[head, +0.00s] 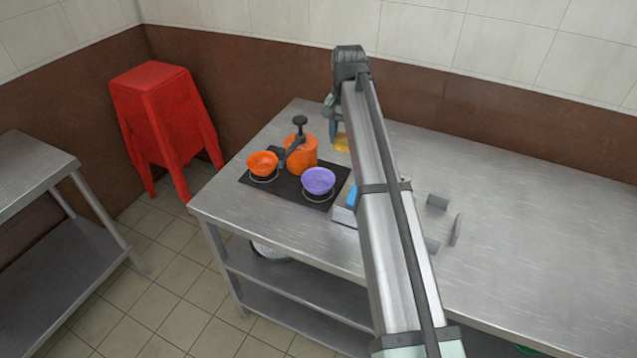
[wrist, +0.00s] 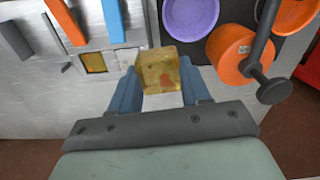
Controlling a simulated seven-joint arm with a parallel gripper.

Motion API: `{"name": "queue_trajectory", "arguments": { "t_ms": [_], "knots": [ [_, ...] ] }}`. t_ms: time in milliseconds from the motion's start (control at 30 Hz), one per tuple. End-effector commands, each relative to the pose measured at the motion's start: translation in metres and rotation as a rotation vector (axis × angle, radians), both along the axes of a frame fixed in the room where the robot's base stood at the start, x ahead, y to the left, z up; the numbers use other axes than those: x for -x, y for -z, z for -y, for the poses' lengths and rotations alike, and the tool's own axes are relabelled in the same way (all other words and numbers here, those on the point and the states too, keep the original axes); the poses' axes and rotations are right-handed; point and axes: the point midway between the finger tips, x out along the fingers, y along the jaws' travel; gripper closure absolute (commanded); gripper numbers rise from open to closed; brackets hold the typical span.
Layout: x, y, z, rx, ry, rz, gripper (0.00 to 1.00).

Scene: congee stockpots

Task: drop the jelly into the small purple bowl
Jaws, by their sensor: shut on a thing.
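A yellow, see-through jelly block (wrist: 160,70) with reddish bits is between the two blue fingers of my gripper (wrist: 160,88) in the wrist view. My gripper is shut on it and holds it over the steel table. The small purple bowl (head: 318,180) sits on a black mat on the table, in front and to the left of the jelly. The bowl (wrist: 190,16) also shows at the top of the wrist view, cut off by the edge, and is apart from the jelly.
An orange bowl (head: 262,164) and an orange pot (head: 301,152) with a dark-handled tool stand on the black mat (head: 285,188). Small grey pieces (head: 437,202) lie right of my arm. The table's right side is clear.

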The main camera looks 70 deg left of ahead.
Motion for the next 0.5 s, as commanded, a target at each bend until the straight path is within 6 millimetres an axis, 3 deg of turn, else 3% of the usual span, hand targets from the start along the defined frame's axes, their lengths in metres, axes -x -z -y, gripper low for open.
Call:
{"name": "queue_trajectory", "arguments": {
  "t_ms": [100, 267, 500],
  "knots": [
    [0.036, 0.001, -0.003, -0.001, -0.04, 0.001, 0.84],
    [0.068, 0.003, 0.0, 0.0, -0.045, 0.0, 0.84],
    [0.065, 0.003, 0.001, 0.0, 0.07, 0.0, 0.84]
  ]
}}
